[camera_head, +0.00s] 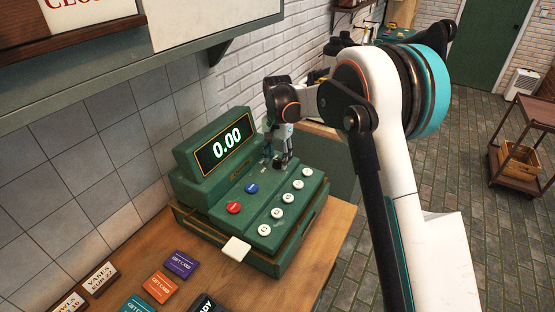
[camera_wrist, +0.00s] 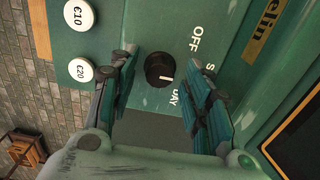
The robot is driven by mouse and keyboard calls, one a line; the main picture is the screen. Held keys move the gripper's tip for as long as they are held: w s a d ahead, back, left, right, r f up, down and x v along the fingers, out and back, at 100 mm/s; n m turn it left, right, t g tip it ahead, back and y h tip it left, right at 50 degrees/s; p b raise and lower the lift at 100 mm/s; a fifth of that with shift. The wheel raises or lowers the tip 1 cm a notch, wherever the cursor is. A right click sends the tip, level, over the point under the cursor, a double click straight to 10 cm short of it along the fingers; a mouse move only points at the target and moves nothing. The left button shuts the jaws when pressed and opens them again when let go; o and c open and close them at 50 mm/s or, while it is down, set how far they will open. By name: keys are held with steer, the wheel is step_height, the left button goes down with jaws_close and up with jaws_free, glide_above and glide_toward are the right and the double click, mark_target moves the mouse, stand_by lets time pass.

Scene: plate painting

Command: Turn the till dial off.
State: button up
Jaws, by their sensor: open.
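The green till (camera_head: 250,205) stands on the wooden counter, its display reading 0.00. Its dial (camera_wrist: 158,70) is a round black knob with a white mark, seen in the wrist view. The mark points to the right in that view; part of the lettering around it is covered by a finger, with "OFF" and part of "DAY" readable. My gripper (camera_wrist: 161,62) is open, with one finger on each side of the dial; contact cannot be told.
Round white keys (camera_head: 277,213), a red button (camera_head: 233,207) and a blue button (camera_head: 251,188) sit on the till's top. Gift cards (camera_head: 160,286) and price signs lie on the wooden counter (camera_head: 312,262). A green shelf (camera_head: 130,70) overhangs at the wall. A wooden trolley (camera_head: 522,150) stands at right.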

steer(key=shift+f, duration=0.25)
jaws_close()
steer(key=c, duration=1.1)
jaws_free()
steer(key=shift+n, duration=0.4)
steer(key=shift+o, duration=0.2)
steer(key=n, duration=0.3)
steer(key=shift+n+b, duration=0.3)
steer(key=shift+b, duration=0.1)
steer(key=shift+n+b, duration=0.3)
steer(key=shift+n, duration=2)
